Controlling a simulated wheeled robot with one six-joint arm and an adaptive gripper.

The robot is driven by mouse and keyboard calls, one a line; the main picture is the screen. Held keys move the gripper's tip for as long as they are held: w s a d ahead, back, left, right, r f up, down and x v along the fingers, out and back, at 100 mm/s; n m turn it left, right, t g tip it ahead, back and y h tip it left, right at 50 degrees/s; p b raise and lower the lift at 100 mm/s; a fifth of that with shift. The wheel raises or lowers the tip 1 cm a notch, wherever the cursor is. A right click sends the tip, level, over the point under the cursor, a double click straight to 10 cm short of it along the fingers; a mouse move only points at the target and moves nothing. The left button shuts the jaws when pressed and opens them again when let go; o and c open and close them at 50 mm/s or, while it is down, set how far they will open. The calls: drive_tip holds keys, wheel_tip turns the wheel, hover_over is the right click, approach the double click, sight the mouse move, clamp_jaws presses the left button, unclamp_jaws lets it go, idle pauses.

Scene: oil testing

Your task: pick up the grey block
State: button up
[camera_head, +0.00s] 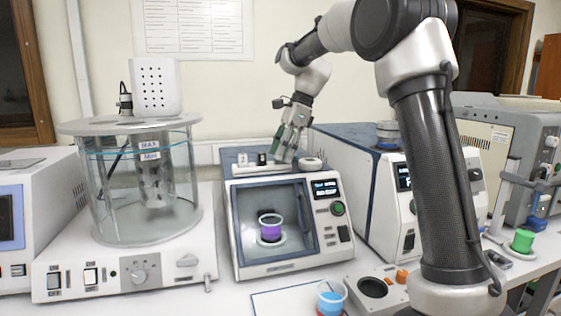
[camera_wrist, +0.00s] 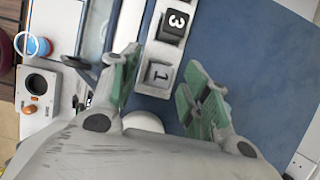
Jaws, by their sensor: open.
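A grey block with a white "1" (camera_wrist: 158,76) sits at the end of a pale holder in the wrist view, beside a black block with a white "3" (camera_wrist: 174,24). My gripper (camera_wrist: 163,68) is open, with its green-padded fingers on either side of the grey block in the picture. I cannot tell whether they touch it or how far above it they are. In the head view my gripper (camera_head: 287,146) hangs over the top of the middle instrument (camera_head: 285,218). The grey block is not clearly visible there, near the fingers.
A white block (camera_head: 242,159) and a dark block (camera_head: 261,158) stand left of my gripper. A round white piece (camera_head: 310,163) lies close on the right. A taller blue-sided instrument (camera_head: 345,165) stands to the right. A glass bath (camera_head: 110,205) stands left.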

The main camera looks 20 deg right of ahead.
drive_tip(key=shift+f, duration=0.1)
drive_tip(key=shift+c, duration=0.4)
drive_tip(key=c, duration=0.9)
drive_tip(key=shift+c, duration=0.2)
wheel_tip(320, 180, up, 9)
drive_tip(key=shift+r, duration=0.5)
